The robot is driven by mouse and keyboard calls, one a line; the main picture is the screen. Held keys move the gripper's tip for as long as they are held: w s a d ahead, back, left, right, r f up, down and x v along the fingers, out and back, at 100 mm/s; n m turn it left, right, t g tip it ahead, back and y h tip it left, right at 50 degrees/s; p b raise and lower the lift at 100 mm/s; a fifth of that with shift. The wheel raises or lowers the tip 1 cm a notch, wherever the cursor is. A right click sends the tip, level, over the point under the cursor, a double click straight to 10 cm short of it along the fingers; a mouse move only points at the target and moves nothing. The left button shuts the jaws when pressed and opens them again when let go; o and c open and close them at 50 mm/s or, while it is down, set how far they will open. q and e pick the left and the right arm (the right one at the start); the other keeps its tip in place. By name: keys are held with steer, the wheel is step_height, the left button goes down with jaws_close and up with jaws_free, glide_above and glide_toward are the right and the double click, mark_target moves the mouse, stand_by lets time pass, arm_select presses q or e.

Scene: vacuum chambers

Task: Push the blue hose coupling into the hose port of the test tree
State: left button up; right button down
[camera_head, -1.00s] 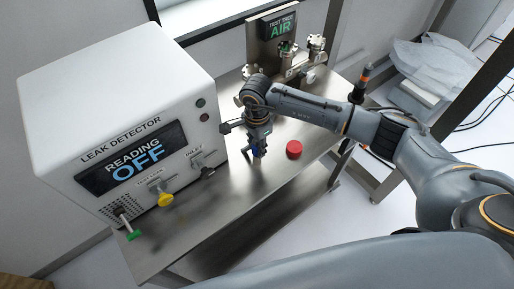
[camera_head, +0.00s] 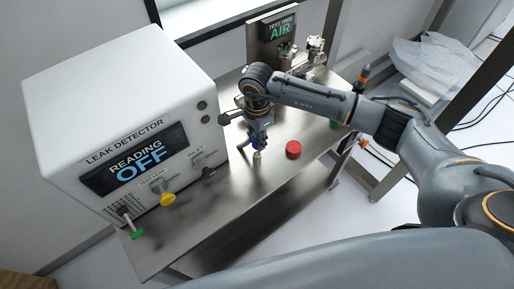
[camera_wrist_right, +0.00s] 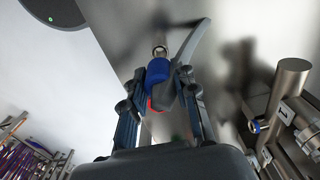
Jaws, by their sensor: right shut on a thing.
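The blue hose coupling (camera_wrist_right: 157,70) is held between the fingers of my right gripper (camera_wrist_right: 160,88), its metal end pointing away from the gripper in the right wrist view. In the head view the right gripper (camera_head: 259,142) points down above the bench, with the coupling's pale metal tip (camera_head: 257,155) showing below it. The test tree (camera_head: 272,42), with an AIR display, stands at the back of the bench, partly hidden by my arm. Its pipes (camera_wrist_right: 290,85) appear at the right in the wrist view, with a blue-ringed port (camera_wrist_right: 255,126). The coupling is apart from it. My left gripper is not in view.
A white leak detector (camera_head: 120,100), reading OFF, stands on the left of the bench. A red round knob or cap (camera_head: 293,149) is on the bench right of the gripper. The front of the metal bench (camera_head: 215,220) is clear. Plastic-wrapped goods (camera_head: 425,75) lie at right.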

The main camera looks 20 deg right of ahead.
steer(key=shift+r, duration=0.65)
